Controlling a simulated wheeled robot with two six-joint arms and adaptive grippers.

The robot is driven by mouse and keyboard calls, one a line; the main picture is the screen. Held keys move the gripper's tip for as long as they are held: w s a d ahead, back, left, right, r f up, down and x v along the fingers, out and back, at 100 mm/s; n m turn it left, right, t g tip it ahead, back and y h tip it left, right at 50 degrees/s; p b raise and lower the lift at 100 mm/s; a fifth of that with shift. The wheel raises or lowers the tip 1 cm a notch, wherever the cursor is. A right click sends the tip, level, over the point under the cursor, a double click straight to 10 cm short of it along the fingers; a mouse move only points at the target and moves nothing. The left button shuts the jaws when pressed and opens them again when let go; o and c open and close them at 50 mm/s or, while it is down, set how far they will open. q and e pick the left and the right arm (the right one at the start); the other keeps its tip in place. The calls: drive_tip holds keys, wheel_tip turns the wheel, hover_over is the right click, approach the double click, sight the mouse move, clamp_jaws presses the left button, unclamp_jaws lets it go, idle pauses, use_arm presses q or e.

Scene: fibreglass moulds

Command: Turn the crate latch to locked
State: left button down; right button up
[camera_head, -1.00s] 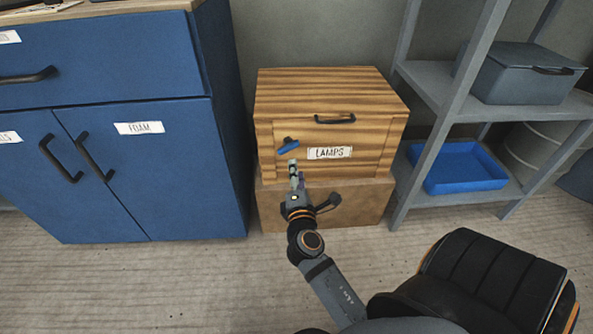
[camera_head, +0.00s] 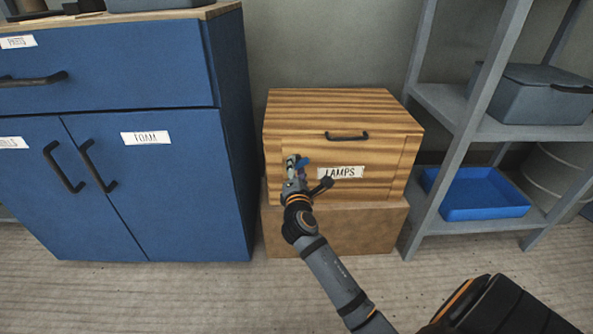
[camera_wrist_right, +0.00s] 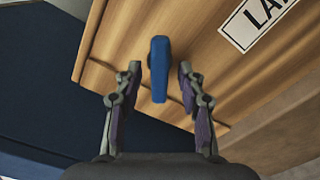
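The wooden crate (camera_head: 385,185) has a LAMPS label (camera_head: 341,172) and a dark handle (camera_head: 347,136) on its front. Its blue latch (camera_head: 304,161) is at the left of the front, partly hidden by my right gripper (camera_head: 296,163) in the head view. In the right wrist view the blue latch (camera_wrist_right: 159,68) stands between the two fingers of my right gripper (camera_wrist_right: 159,75). The fingers are open, with a gap visible on each side of the latch. My left gripper is out of view.
The crate rests on a brown box (camera_head: 335,232). A blue cabinet (camera_head: 150,190) stands close on the left. A grey shelf (camera_head: 458,150) with a blue tray (camera_head: 480,193) and a grey bin (camera_head: 530,100) stands on the right. The floor in front is clear.

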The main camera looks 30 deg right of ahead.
drive_tip(key=shift+w+d, duration=0.45)
drive_tip(key=shift+w, duration=0.15)
clamp_jaws()
drive_tip(key=m, duration=0.2)
drive_tip(key=shift+r+m+p, duration=0.1)
drive_tip(key=shift+m+p, duration=0.25)
drive_tip(key=shift+m, duration=1.75)
